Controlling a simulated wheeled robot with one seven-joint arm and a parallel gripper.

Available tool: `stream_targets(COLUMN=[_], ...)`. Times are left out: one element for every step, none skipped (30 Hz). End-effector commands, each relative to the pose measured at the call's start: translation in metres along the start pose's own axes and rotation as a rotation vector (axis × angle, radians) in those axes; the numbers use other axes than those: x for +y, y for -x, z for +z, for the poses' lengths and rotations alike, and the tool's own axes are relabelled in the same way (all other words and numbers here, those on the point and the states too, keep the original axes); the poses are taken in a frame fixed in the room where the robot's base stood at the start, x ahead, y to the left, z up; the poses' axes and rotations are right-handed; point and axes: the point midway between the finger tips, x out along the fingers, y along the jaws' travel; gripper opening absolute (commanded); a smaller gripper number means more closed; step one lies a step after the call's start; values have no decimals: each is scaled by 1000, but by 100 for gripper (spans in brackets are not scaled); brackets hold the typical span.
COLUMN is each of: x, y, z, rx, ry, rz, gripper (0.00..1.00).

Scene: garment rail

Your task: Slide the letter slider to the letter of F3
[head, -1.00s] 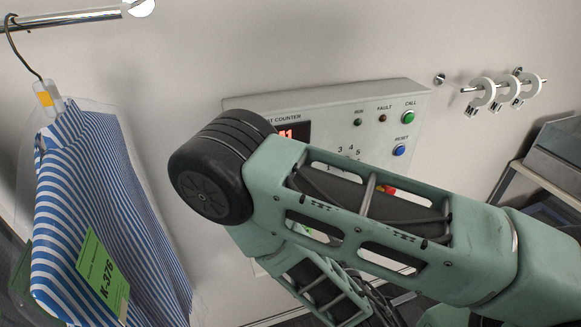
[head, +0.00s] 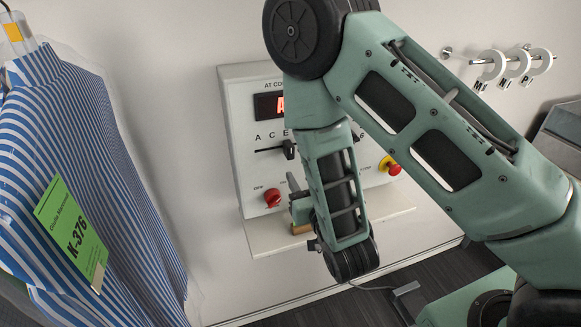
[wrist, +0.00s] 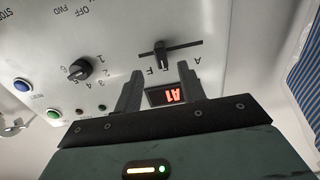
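The letter slider's dark knob (head: 289,149) sits in its slot on the white control panel (head: 240,170), around the letter E in the head view. My arm hides the slot's right part. The knob also shows in the wrist view (wrist: 159,48), upside down, with A to its right and another letter close beneath it. The red display (wrist: 172,96) reads A1. My gripper (wrist: 159,72) is open and empty. Its fingers point at the panel, apart from the knob, with the display showing between them. In the head view my wrist is below the slider.
A number dial (wrist: 80,69) and the reset button (wrist: 22,85) are on the panel. A shelf (head: 262,240) juts out below. A striped shirt (head: 90,150) hangs at left, lettered rings (head: 515,66) at right.

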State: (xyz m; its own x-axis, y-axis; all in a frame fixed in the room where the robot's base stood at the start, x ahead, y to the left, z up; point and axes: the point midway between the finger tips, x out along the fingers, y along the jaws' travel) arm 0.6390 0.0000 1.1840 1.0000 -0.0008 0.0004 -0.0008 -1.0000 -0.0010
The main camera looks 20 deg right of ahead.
Motion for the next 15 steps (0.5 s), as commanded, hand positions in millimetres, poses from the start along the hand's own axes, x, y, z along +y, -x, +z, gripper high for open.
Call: stream_targets(x=[1, 1, 0, 0, 0, 0, 0, 0, 0, 1, 1, 0, 0, 0, 0], y=[-5, -7, -13, -16, -20, -24, -27, -30, -34, -37, -42, -49, -53, -57, -63], z=[5, 4, 4, 4, 4, 4, 4, 4, 4, 3, -4, -4, -5, -5, -4], rx=[6, 6, 7, 6, 6, 6, 5, 5, 5, 5, 3, 1, 1, 1, 0], ry=[-2, -1, -1, -2, -2, -2, -1, -1, -1, 0, 1, 2, 2, 2, 3], rz=[0, 0, 0, 0, 0, 1, 1, 0, 0, 0, 1, 0, 0, -1, 0], gripper=[40, 40, 40, 40, 40, 40, 40, 40, 40, 40, 40, 40, 40, 40, 40])
